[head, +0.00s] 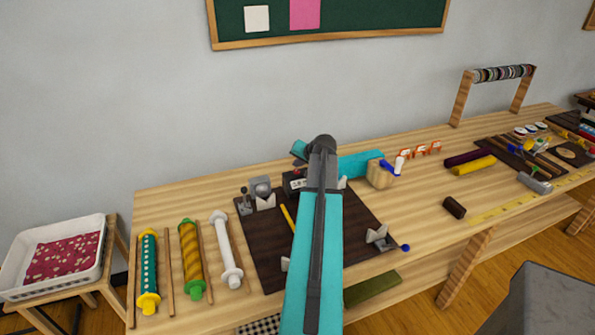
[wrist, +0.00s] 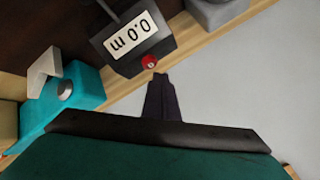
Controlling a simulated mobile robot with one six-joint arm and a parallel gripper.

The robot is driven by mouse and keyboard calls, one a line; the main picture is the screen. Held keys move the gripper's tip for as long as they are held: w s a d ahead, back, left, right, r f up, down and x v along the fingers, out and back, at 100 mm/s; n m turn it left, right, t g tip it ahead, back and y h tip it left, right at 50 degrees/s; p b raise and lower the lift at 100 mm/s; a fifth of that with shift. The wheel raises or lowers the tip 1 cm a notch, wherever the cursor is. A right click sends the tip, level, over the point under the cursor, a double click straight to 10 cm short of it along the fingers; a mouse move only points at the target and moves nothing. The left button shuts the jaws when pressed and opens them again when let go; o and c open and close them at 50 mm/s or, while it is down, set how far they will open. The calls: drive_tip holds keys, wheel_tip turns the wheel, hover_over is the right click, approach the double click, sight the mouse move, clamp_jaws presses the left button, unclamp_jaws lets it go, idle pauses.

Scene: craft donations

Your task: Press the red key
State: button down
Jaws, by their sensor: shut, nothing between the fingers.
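The red key (wrist: 150,62) is a small round button on the edge of a dark counter box (wrist: 143,38) in the wrist view. The box has a white display reading 0.0 m, upside down there. My gripper (wrist: 157,76) is shut and empty, its tips right beside the key. I cannot tell whether they touch it. In the head view the counter box (head: 293,183) is partly hidden behind my arm.
A teal block (wrist: 65,100) with a silver knob stands beside the counter box. A grey part (wrist: 218,10) is on its other side. The dark board (head: 262,242) lies on the wooden bench, with wrapped rollers (head: 192,262) left of it. A wall rises behind the bench.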

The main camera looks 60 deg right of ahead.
sight(298, 174)
drive_tip(key=shift+r, duration=0.1)
drive_tip(key=shift+r+p, duration=1.1)
drive_tip(key=shift+r, duration=1.3)
drive_tip(key=shift+f, duration=0.1)
